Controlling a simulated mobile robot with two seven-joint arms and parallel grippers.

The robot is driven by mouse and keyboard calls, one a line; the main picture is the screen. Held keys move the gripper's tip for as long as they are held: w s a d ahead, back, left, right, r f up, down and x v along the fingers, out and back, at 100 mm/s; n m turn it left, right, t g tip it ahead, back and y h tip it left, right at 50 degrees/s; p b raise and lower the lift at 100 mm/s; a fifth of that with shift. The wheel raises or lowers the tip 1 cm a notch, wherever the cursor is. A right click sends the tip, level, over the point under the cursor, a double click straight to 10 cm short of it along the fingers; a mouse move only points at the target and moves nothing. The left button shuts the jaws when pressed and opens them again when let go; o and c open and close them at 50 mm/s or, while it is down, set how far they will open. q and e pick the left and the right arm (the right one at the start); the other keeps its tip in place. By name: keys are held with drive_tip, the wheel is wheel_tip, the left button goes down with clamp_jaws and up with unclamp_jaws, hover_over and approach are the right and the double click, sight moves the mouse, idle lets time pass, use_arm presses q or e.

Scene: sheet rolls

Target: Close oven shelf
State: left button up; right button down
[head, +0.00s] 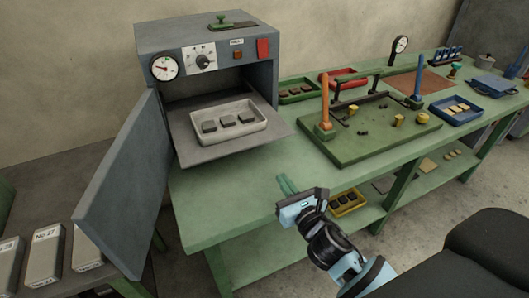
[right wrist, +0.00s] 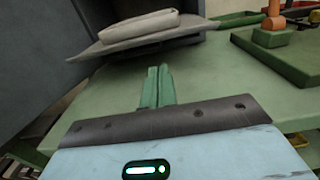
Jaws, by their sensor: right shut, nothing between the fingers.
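The grey oven (head: 210,65) stands at the back left of the green bench with its door (head: 125,190) swung open to the left. The oven shelf (head: 275,128) is pulled out and carries a pale tray (head: 259,120) with several dark pieces. In the right wrist view the shelf (right wrist: 190,37) shows at the top with the tray (right wrist: 140,30) on it. My right gripper (head: 287,186) is shut and empty over the bench, in front of and apart from the shelf. Its green fingers (right wrist: 157,86) point toward the shelf. My left gripper is not in view.
Labelled grey blocks (head: 45,255) lie on a dark table at left. The bench front (head: 235,200) is clear.

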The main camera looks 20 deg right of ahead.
drive_tip(key=w, duration=1.1)
drive_tip(key=shift+w+a, duration=0.15)
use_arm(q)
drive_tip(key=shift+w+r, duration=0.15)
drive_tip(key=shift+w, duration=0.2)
use_arm(e)
drive_tip(key=shift+w, duration=0.65)
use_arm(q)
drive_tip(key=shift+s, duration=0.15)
